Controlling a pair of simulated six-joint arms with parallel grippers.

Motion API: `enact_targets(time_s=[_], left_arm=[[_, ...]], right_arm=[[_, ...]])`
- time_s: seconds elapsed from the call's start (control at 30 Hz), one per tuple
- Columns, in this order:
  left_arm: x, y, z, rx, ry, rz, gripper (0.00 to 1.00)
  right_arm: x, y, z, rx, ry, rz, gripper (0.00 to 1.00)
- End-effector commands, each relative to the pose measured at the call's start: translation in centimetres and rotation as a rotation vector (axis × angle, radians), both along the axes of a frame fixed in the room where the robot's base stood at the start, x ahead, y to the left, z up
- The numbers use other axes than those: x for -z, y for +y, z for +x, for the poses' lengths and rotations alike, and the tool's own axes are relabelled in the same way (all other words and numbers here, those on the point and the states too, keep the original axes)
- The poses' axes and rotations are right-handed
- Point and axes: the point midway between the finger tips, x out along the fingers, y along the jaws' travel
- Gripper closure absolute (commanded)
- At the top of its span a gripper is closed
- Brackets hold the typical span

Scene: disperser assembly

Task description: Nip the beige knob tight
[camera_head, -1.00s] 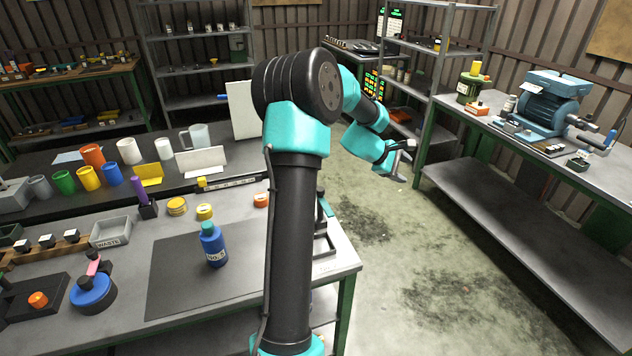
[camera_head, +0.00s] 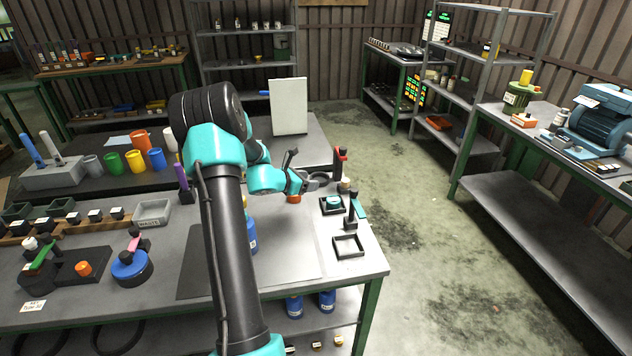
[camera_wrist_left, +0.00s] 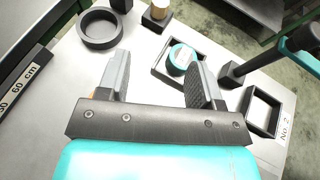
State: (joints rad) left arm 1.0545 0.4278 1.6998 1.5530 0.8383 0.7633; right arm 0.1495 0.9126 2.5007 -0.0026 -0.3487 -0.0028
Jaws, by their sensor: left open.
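The beige knob (camera_wrist_left: 160,11) is a short tan cylinder on a black block at the top of the left wrist view. In the head view it looks like the small beige piece (camera_head: 345,184) at the table's right edge. My left gripper (camera_head: 304,182) is above the back right of the table. In the left wrist view, its jaws (camera_wrist_left: 157,75) are spread apart with nothing between them. The knob lies beyond the fingertips, apart from them. My right gripper shows in neither view.
A black ring (camera_wrist_left: 99,28) lies left of the knob. A black tray with a teal-rimmed disc (camera_wrist_left: 182,58), a dark upright post (camera_head: 352,209) and an empty square frame (camera_head: 348,247) are close by. A red and black tool (camera_head: 340,160) stands behind. A blue bottle (camera_head: 252,235) is partly hidden by my arm.

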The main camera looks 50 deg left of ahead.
Motion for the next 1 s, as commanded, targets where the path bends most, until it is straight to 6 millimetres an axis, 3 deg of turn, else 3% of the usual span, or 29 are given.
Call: enact_targets(time_s=[0.53, 1.0], left_arm=[[0.6, 0.0, 1.0, -0.003, -0.002, -0.008, 0.40], [3.4, -0.1, 7.8, -0.002, -0.001, -0.006, 0.40]], right_arm=[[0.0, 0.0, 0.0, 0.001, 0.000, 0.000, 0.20], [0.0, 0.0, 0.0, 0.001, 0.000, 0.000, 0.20]])
